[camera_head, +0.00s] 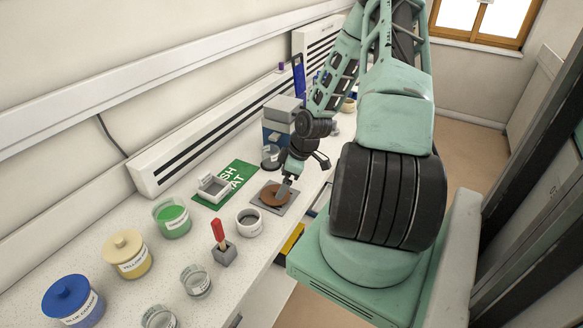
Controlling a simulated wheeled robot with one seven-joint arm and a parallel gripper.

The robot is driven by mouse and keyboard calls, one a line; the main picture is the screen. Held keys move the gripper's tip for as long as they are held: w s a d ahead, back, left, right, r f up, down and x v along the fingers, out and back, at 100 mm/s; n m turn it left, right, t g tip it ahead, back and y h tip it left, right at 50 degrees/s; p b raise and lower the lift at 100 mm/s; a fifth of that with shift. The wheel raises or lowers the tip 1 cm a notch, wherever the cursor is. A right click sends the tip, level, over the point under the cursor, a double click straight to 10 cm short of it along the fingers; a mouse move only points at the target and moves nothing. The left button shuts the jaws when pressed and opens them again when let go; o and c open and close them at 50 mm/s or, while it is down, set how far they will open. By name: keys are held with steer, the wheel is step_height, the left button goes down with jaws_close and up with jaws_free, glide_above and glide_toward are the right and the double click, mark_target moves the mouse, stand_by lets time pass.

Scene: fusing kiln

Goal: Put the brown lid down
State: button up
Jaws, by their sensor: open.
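The brown lid (270,196) is a flat disc lying on a grey square plate (289,208) on the white worktop. My gripper (284,189) is directly over the lid, with its fingertips at or very near the lid's top. The gripper is open, but its fingers are small here and partly cover the lid. Whether they touch it I cannot tell.
An open white jar (249,222) stands just left of the plate. A red-handled tool (217,232), lidded jars (127,254) and glass jars (195,281) fill the near worktop.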

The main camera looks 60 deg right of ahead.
steer(key=v, duration=0.7)
steer(key=w+a+r+n+g, duration=0.1)
steer(key=a+r, duration=0.2)
steer(key=a, duration=0.5)
steer(key=w+a+r+g+h, duration=0.1)
steer(key=a+r, duration=0.2)
steer(key=a, duration=0.5)
steer(key=w+a+r+n+g, duration=0.1)
steer(key=a+r+g, duration=0.15)
steer(key=a, duration=0.65)
steer(key=s+a+r, duration=0.4)
steer(key=s+a, duration=0.3)
steer(key=a, duration=0.2)
steer(key=s+a+r, duration=0.4)
steer(key=s+a, duration=0.4)
steer(key=a, duration=0.1)
steer(key=shift+a+r, duration=0.2)
steer(key=shift+r, duration=0.1)
steer(key=shift+t, duration=0.25)
step_height(320, 180, down, 8)
steer(key=b, duration=0.8)
